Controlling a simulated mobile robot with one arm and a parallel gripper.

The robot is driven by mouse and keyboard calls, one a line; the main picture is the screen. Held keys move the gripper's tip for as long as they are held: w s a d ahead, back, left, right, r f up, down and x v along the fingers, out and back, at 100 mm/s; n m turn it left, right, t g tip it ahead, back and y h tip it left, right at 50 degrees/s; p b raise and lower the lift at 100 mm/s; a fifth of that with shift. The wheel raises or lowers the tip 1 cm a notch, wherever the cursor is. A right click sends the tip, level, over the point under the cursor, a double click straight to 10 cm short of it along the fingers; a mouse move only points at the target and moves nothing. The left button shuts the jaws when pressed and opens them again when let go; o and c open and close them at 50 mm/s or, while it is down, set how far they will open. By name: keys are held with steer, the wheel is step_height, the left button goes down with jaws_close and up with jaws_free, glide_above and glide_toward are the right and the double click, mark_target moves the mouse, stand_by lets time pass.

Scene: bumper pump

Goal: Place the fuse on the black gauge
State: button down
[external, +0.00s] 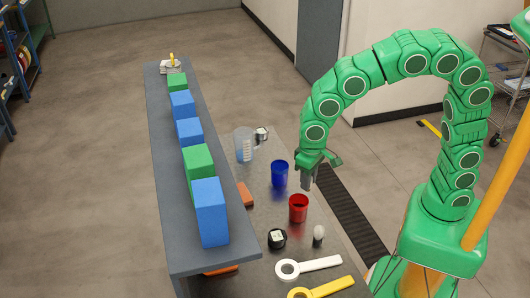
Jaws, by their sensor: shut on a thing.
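The black gauge (277,239), a dark rounded body with a pale face, stands on the low grey table at the front. My gripper (307,181) points down above the right edge of that table, behind and right of the red cup. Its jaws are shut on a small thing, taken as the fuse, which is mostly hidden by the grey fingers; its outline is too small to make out. My gripper is well apart from the black gauge, farther back and to the right.
A bulb-like item (318,234), a white ring-handled tool (310,267) and a yellow one (322,287) lie nearby. A raised shelf (174,215) with several blocks runs along the left.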

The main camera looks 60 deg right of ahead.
steer(key=s+a+r+n, duration=0.1)
steer(key=s+a+r, duration=0.25)
steer(key=s, duration=0.35)
glide_toward(277, 235)
steer(key=shift+s+d+f, duration=0.3)
steer(key=shift+s+f, duration=0.05)
steer(key=shift+s, duration=0.05)
steer(key=shift+w+a+f, duration=0.2)
steer(key=shift+w+f, duration=0.05)
steer(key=shift+f, duration=0.25)
steer(key=shift+w+a+f, duration=0.15)
steer(key=shift+w+f, duration=0.05)
steer(key=shift+f, duration=1.5)
steer(key=shift+f, duration=0.15)
steer(key=c, duration=0.9)
jaws_free()
